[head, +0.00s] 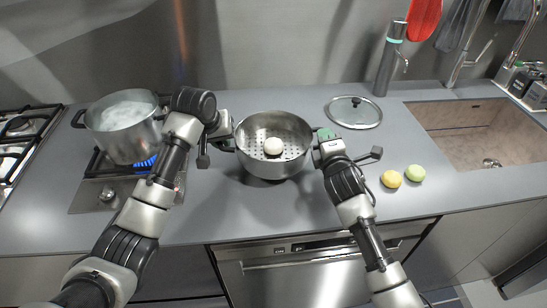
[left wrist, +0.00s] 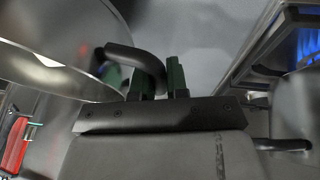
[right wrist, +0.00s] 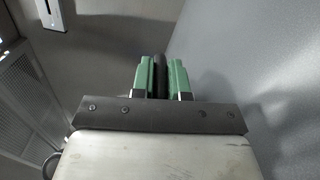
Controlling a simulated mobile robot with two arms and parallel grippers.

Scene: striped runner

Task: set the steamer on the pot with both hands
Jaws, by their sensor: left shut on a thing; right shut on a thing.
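A glass lid (head: 354,112) lies behind and right of the steamer. Blue flame (head: 145,163) burns under the pot. The front counter is clear.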

